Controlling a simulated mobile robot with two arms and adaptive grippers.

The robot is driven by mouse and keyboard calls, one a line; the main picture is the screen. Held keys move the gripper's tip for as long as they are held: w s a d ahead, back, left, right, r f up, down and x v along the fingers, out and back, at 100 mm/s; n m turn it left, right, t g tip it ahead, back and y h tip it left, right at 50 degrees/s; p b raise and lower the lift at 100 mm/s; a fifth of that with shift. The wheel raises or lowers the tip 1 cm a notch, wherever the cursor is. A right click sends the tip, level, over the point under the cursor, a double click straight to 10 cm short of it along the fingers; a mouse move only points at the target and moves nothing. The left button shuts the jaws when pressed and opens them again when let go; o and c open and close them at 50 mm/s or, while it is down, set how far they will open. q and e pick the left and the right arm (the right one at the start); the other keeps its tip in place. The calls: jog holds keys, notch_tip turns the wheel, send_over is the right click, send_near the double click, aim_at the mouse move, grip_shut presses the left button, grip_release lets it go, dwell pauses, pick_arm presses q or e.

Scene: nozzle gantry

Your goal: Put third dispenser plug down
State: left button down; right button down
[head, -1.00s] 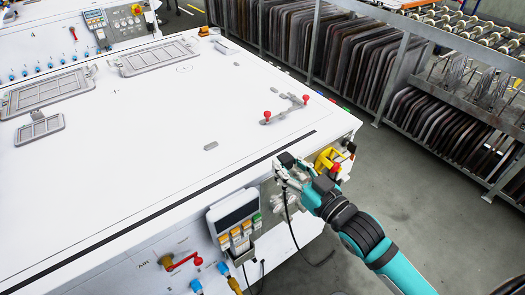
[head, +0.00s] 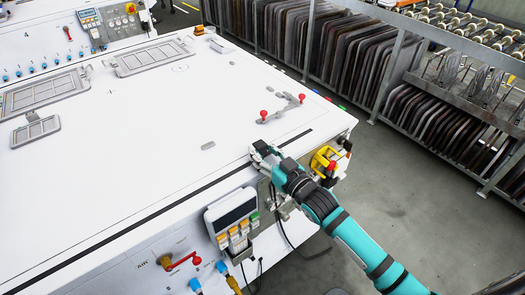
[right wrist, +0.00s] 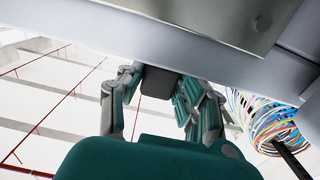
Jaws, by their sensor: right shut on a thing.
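My right gripper (head: 262,153) is at the front edge of the white machine top (head: 150,120), near its right corner. It is shut on a dark plug, which the head view barely shows. In the right wrist view, the plug (right wrist: 158,82) is a dark grey block between the fingers of the right gripper (right wrist: 155,95), close under a pale overhanging surface. A black cable (head: 274,210) hangs below the gripper in the head view. I cannot tell whether the plug touches the machine. My left gripper is out of view.
A display box with orange and green connectors (head: 236,222) is on the front face, left of the gripper. A yellow and red switch (head: 324,160) is just right of it. A red-knobbed bar (head: 283,108) lies on the top. Coloured cables (right wrist: 265,115) show in the wrist view.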

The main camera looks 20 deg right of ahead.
jog(key=shift+f, duration=0.6)
